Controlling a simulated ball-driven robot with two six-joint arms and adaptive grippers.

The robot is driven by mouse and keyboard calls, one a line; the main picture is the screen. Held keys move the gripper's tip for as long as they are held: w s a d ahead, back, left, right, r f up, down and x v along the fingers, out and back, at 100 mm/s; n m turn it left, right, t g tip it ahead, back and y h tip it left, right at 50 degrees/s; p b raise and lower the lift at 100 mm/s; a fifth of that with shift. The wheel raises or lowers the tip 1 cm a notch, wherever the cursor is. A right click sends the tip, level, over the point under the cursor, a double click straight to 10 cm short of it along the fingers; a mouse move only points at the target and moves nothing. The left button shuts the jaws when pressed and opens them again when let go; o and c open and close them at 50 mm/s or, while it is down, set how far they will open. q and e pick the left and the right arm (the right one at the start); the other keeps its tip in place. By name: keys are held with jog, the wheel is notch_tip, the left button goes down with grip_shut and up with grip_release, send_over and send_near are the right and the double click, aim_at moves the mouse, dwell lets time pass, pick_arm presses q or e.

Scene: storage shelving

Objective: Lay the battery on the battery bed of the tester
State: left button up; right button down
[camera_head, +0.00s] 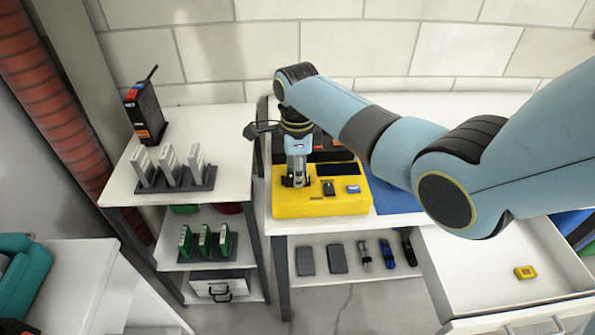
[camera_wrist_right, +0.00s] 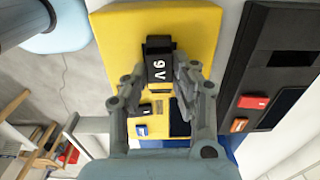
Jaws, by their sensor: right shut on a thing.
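The tester is a yellow block (camera_head: 345,205) on the white bench, with a dark display and small blue and dark parts on top. It also fills the middle of the right wrist view (camera_wrist_right: 110,40). My right gripper (camera_head: 297,182) points down over its left part. In the right wrist view the gripper (camera_wrist_right: 160,78) is shut on a black battery (camera_wrist_right: 159,62) marked 9V. The battery is over the yellow top; I cannot tell whether it touches. The battery bed is hidden beneath or behind the gripper and battery. My left gripper is not in view.
A black device (camera_wrist_right: 270,75) stands close behind the tester. A blue mat (camera_head: 395,200) lies to its right. An open drawer (camera_head: 480,265) holds a small yellow item (camera_head: 525,272). A left shelf carries grey cards in a rack (camera_head: 175,180) and a black radio (camera_head: 145,112).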

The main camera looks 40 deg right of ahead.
jog(key=c, duration=1.1)
grip_release()
jog(key=shift+o, duration=0.2)
notch_tip(320, 180, up, 12)
jog(key=p, duration=0.1)
